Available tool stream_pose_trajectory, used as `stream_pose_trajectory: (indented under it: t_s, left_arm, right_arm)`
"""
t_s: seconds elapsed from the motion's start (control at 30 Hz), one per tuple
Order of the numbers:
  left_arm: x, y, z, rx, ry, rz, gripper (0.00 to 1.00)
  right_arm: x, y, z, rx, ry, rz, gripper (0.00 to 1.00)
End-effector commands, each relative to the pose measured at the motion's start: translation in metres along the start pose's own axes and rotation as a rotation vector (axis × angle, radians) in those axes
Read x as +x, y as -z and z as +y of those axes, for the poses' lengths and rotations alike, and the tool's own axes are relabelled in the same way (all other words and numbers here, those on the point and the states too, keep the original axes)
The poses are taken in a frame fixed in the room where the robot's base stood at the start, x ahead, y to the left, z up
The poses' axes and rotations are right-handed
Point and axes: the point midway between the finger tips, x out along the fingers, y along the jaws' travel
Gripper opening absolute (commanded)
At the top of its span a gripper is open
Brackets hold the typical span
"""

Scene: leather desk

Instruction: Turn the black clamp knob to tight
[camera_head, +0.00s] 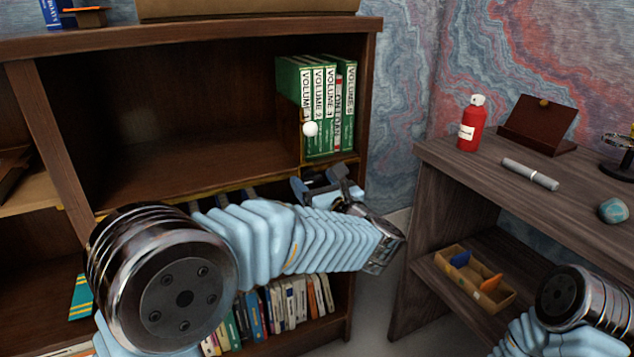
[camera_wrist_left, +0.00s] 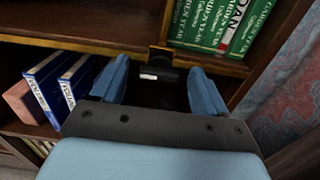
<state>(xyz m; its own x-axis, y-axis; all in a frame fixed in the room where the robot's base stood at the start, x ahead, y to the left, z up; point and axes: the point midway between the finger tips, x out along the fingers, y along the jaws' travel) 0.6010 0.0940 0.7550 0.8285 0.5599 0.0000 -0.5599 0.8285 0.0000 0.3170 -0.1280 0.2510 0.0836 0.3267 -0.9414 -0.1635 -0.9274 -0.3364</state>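A black part (camera_wrist_left: 150,74) with a small white mark, which looks like the clamp knob, shows between my left gripper's fingers in the left wrist view. In the head view, my left gripper (camera_head: 319,180) is at the bookcase's middle shelf edge, below the green volumes, and the knob cannot be made out there. The blue fingers (camera_wrist_left: 161,85) stand wide apart on either side of the black part. Whether they touch it cannot be told. My right gripper is out of view.
Green volumes (camera_head: 325,105) stand on the shelf above, with a white ball (camera_head: 310,129) at their left end. Blue books (camera_wrist_left: 58,90) stand on the lower shelf. A desk (camera_head: 440,160) at right holds a red bottle (camera_head: 471,125). An open tray (camera_head: 475,280) lies on its lower shelf.

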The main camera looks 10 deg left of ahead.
Motion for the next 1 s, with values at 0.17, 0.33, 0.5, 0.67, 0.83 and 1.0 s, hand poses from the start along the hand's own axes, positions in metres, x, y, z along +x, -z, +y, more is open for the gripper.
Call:
stream_pose_trajectory:
  t_s: [0.17,0.33,0.5,0.67,0.83,1.0]
  left_arm:
    - [0.000,0.000,0.000,0.000,0.000,0.000,0.47]
    - [-0.001,0.000,0.000,0.000,0.000,0.000,0.21]
    - [-0.001,0.000,0.000,0.005,0.000,0.000,0.18]
    - [-0.001,0.001,0.000,0.041,0.000,0.000,0.18]
    - [-0.001,0.002,-0.001,0.129,0.001,0.000,0.18]
    - [-0.001,0.003,-0.001,0.266,0.001,0.000,0.18]
  right_arm:
    - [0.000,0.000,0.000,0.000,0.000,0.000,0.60]
    - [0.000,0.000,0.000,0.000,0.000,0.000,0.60]
    - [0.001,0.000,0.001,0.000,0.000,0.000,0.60]
    - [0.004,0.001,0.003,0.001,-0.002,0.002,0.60]
    - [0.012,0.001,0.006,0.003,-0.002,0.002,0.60]
    - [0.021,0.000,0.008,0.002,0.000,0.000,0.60]
